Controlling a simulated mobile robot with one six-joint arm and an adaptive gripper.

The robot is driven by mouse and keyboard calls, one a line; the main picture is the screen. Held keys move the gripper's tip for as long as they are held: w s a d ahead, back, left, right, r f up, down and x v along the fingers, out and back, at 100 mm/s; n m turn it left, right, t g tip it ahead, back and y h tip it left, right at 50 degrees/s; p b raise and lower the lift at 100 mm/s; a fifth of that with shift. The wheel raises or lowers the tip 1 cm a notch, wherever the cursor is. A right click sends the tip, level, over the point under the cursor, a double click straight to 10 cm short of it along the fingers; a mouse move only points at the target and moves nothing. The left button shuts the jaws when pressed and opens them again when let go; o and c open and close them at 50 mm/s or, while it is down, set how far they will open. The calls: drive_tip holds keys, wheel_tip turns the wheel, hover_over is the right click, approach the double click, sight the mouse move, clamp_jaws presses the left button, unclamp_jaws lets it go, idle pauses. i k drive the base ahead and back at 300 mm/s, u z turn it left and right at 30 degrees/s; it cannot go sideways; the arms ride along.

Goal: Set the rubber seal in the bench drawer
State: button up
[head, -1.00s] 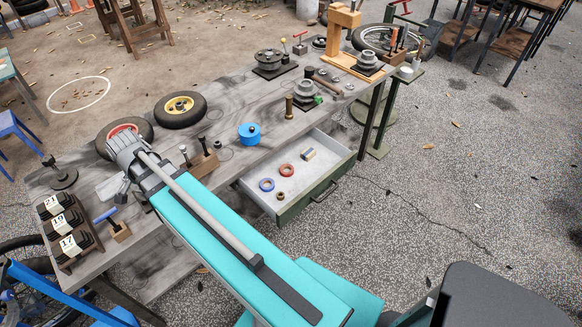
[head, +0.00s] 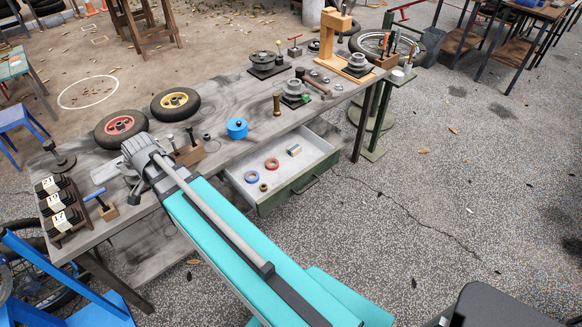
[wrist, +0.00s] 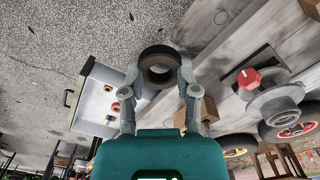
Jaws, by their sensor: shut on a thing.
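My gripper (wrist: 160,73) is shut on a thick black ring, the rubber seal (wrist: 158,52), which sits between its two fingertips in the wrist view. In the head view my arm hides the seal, and my gripper (head: 136,188) is mostly hidden over the left part of the bench. The bench drawer (head: 312,160) is pulled open at the front of the bench, to the right of my arm. It also shows to the left of my gripper in the wrist view (wrist: 88,100). The seal is apart from the drawer.
The drawer holds a blue ring (head: 251,177), a red ring (head: 272,164), a small brown ring (head: 263,187) and a small block (head: 294,150). The drawer's right part is bare.

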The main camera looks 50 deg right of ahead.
sight(282, 177)
drive_tip(key=k, duration=1.2)
drive_tip(key=u, duration=0.05)
